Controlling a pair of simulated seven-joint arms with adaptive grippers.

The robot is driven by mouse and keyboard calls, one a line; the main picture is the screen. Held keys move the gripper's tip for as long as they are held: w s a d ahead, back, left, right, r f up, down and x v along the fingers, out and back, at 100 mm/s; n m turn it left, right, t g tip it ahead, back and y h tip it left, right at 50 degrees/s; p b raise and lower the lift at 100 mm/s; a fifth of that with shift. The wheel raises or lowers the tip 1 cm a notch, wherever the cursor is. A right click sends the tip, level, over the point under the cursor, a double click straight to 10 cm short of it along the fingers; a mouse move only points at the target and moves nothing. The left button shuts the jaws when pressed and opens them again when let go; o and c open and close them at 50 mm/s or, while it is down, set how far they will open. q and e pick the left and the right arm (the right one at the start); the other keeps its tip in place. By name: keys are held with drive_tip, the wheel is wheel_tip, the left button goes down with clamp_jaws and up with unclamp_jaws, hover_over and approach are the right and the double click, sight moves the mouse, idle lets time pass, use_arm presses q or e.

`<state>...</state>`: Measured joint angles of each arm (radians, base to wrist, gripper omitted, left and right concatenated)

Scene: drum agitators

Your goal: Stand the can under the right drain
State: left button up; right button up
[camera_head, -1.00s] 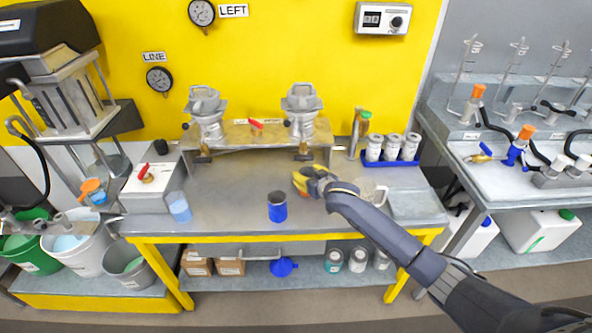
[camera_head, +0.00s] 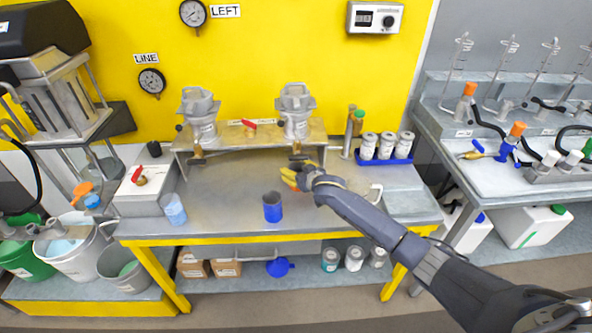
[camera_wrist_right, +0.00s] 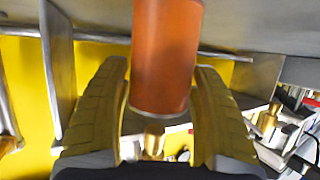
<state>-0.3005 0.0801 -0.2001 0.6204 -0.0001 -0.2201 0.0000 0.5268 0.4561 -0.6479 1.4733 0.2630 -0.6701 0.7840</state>
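My right gripper (camera_head: 292,177) has yellow fingers and is low over the bench, just in front of and below the right drain (camera_head: 297,159). In the right wrist view an orange-brown can (camera_wrist_right: 166,60) is between the two fingers (camera_wrist_right: 162,95), close against them. That view seems upside down; the can's rim is near the brass outlet of a drain (camera_wrist_right: 153,143). In the head view the can is mostly hidden by the fingers, so I cannot tell if it touches the bench. My left gripper is not in view.
A blue cup (camera_head: 272,212) with a darker top stands on the bench (camera_head: 235,205) in front of the gripper. The left drain (camera_head: 198,154) hangs from the same shelf. A blue tray (camera_head: 384,159) of tins is at the right, a clear beaker (camera_head: 173,210) at the left.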

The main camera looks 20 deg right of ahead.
drive_tip(key=shift+o, duration=0.9)
drive_tip(key=shift+r, duration=0.2)
drive_tip(key=v, duration=1.2)
